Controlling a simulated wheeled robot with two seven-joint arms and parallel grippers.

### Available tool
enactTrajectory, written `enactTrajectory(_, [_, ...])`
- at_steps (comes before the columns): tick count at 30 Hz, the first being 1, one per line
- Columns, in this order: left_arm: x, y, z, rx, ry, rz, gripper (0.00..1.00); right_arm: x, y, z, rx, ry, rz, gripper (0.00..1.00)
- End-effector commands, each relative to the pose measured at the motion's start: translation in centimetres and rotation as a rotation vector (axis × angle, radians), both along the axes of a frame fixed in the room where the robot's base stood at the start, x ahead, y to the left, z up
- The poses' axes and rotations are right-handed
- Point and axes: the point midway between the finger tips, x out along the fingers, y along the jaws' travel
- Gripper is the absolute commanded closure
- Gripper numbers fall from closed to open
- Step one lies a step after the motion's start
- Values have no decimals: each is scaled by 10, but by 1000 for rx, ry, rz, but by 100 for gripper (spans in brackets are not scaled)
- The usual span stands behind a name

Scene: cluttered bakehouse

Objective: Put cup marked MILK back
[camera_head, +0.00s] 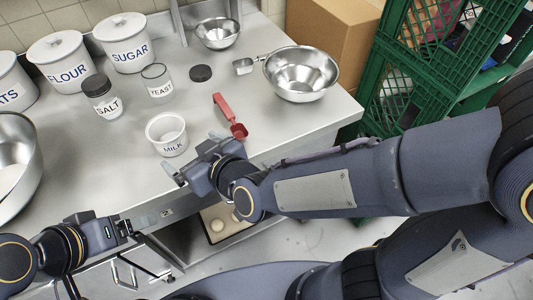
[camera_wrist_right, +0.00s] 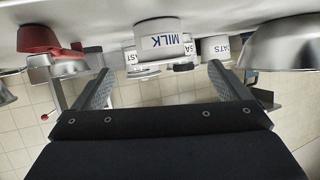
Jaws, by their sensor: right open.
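The white cup marked MILK (camera_head: 168,146) stands upright on the steel counter, open at the top and apparently empty. It also shows upside down in the right wrist view (camera_wrist_right: 160,46), beyond the fingertips and roughly centred between them. My right gripper (camera_head: 192,156) is open and empty, just on the near side of the cup; its two spread fingers show in the right wrist view (camera_wrist_right: 160,82). My left gripper (camera_head: 142,224) is by the counter's front edge, with no object visible in it; its finger gap is unclear.
A red scoop (camera_head: 231,116) lies right of the cup. SALT (camera_head: 101,97) and YEAST (camera_head: 157,81) jars, a dark lid (camera_head: 201,73) and FLOUR (camera_head: 66,65) and SUGAR (camera_head: 126,45) canisters stand behind. Steel bowls (camera_head: 301,77) (camera_head: 18,160) flank the area. Counter left of the cup is clear.

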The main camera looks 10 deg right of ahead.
Motion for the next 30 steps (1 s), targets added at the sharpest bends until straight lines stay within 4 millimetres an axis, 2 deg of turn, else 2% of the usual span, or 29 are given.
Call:
enactTrajectory(5, [0, 0, 0, 0, 0, 0, 19, 2, -6, 0, 16, 29, -5, 4])
enactTrajectory(8, [0, 0, 0, 0, 0, 0, 19, 5, -25, 1, 62, 114, -14, 4])
enactTrajectory(11, [0, 0, 0, 0, 0, 0, 19, 4, -60, 3, 130, 236, -29, 4])
enactTrajectory(14, [0, 0, 0, 0, 0, 0, 19, -5, -104, 7, 191, 358, -54, 4])
enactTrajectory(18, [0, 0, 0, 0, 0, 0, 19, -36, -170, 6, 218, 498, -129, 4])
enactTrajectory(22, [0, 0, 0, 0, 0, 0, 19, -74, -222, -4, 187, 606, -250, 4])
enactTrajectory(25, [0, 0, 0, 0, 0, 0, 19, -101, -249, -13, 152, 675, -346, 4])
enactTrajectory(30, [0, 0, 0, 0, 0, 0, 19, -127, -270, -22, 117, 747, -444, 4])
